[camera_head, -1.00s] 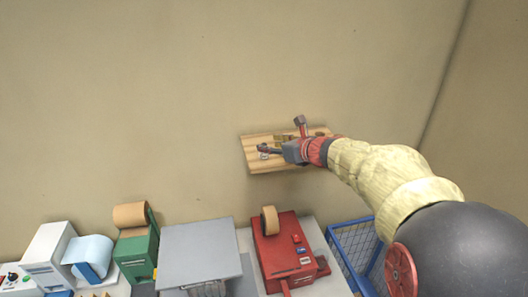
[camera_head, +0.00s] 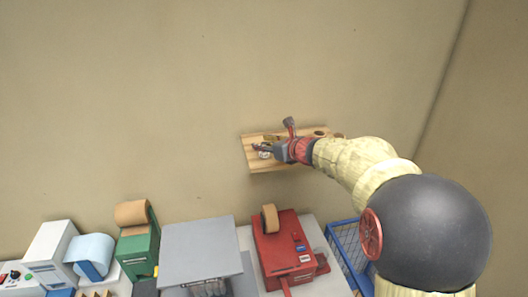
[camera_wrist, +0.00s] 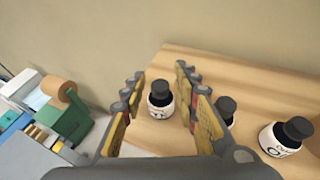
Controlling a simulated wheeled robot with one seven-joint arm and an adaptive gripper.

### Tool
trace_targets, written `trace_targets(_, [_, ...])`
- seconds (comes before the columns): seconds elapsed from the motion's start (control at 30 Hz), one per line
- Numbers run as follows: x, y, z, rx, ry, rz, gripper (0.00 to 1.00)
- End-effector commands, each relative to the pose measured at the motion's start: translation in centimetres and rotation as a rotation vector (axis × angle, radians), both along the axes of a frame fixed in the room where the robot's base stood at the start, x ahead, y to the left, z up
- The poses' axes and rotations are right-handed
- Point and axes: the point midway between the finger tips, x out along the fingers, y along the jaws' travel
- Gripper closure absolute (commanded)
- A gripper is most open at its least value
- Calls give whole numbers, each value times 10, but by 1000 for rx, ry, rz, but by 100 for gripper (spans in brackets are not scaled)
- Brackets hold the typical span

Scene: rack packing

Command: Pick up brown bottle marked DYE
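My gripper (camera_head: 272,137) is over the left part of a wooden wall shelf (camera_head: 255,163). In the wrist view its two fingers (camera_wrist: 159,74) are open. A small dark bottle (camera_wrist: 160,100) with a black cap and white label shows in the gap between them, touching neither as far as I can see. A second dark bottle (camera_wrist: 226,108) is partly hidden behind the right finger. A third dark bottle (camera_wrist: 283,138), its label partly readable, stands further right. I cannot read DYE on any label.
Below the shelf, a bench holds a red tape machine (camera_head: 284,250), a grey machine (camera_head: 200,250) and a green dispenser (camera_head: 138,246). A blue wire basket (camera_head: 348,245) is at the right. The wall behind the shelf is bare.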

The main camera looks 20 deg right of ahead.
Motion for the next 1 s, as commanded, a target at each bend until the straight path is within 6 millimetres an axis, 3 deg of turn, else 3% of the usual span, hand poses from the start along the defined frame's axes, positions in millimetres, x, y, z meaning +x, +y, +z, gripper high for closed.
trace_targets(0.5, [0, 0, 0, 0, 0, 0, 100])
trace_targets(1.0, [0, 0, 4, -1, -1, 0, 100])
